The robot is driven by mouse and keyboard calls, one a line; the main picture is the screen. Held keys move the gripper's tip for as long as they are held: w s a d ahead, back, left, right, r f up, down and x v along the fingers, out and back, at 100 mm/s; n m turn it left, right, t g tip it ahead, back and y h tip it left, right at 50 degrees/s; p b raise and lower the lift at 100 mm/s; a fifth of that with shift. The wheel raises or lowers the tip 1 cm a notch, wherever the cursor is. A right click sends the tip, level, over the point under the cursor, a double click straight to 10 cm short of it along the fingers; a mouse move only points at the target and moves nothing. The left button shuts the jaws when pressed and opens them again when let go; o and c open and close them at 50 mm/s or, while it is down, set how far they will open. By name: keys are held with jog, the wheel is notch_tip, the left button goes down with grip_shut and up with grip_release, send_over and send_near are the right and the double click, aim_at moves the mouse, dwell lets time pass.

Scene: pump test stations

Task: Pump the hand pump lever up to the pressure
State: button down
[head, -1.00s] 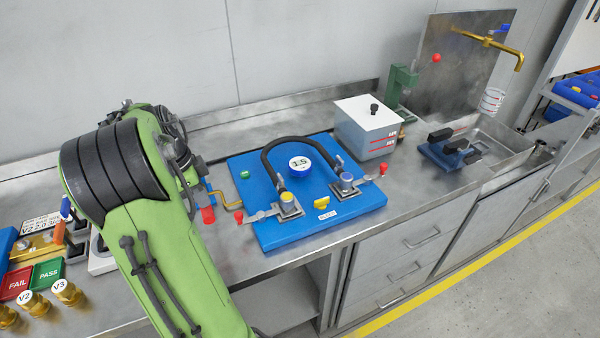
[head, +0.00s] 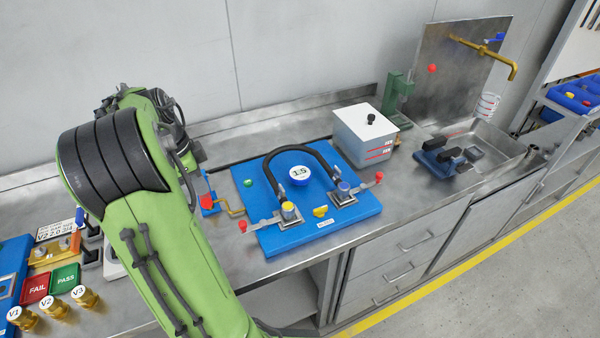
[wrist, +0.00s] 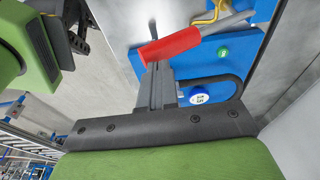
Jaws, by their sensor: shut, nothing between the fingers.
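The pump lever's red grip (wrist: 170,45) lies across the tips of my gripper (wrist: 155,70) in the wrist view, with its grey rod running to the upper right. My gripper is shut with nothing between its fingers; whether it touches the red grip I cannot tell. In the head view the red grip (head: 207,202) shows just right of my arm, which hides my gripper. A round gauge (head: 300,172) on the blue board (head: 270,243) appears to read 1.5. It also shows in the wrist view (wrist: 198,98), its digits not legible.
The board carries a black hose (head: 318,148) and valves with red-tipped levers. A grey box (head: 366,137) stands behind it on the right, with a sink (head: 500,140) beyond. FAIL and PASS pads (head: 66,278) and several brass fittings lie at the left.

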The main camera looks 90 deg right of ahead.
jog(key=shift+r, duration=0.2)
jog(key=p+v, duration=0.2)
jog(key=v, duration=0.1)
jog(key=s+p+v, duration=0.1)
jog(key=p+v, duration=0.1)
jog(key=shift+d+r, duration=0.2)
jog(key=shift+f, duration=0.1)
dwell(0.7)
